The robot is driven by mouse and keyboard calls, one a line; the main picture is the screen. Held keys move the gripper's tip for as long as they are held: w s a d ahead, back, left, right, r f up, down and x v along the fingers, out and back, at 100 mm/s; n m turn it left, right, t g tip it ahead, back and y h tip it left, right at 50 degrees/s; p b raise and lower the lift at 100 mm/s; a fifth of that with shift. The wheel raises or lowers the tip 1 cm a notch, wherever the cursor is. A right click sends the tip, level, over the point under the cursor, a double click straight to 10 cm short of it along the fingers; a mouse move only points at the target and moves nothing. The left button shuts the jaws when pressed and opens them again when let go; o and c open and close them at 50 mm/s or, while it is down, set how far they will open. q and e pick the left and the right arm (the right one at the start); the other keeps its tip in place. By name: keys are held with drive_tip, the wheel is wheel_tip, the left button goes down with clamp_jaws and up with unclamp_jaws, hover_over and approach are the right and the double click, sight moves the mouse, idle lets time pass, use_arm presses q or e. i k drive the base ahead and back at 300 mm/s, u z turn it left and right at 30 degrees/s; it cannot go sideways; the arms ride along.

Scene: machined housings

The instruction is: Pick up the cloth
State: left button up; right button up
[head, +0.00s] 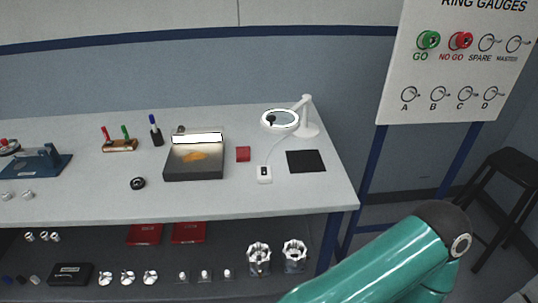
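Which item is the cloth is not certain at this size. A flat black square (305,161) lies on the right end of the bench top and could be a cloth or a mat. An orange-yellow patch (195,156) lies on the dark block left of that and could also be a crumpled cloth. Neither of my grippers is in view. Part of my teal arm shows at the lower right, in front of the bench.
The bench top (85,204) also carries a ring-lamp magnifier (309,129), a dark block (195,174), a black ring (138,183) and a blue fixture (48,162). A lower shelf holds machined parts and red folders (189,232). A gauge board (455,75) and black stool (508,170) stand right.

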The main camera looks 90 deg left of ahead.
sight(243, 154)
drive_tip(key=u, duration=0.4)
drive_tip(key=i, duration=0.25)
drive_tip(key=z, duration=2.7)
drive_tip(key=k, duration=0.6)
drive_tip(key=u, duration=5.85)
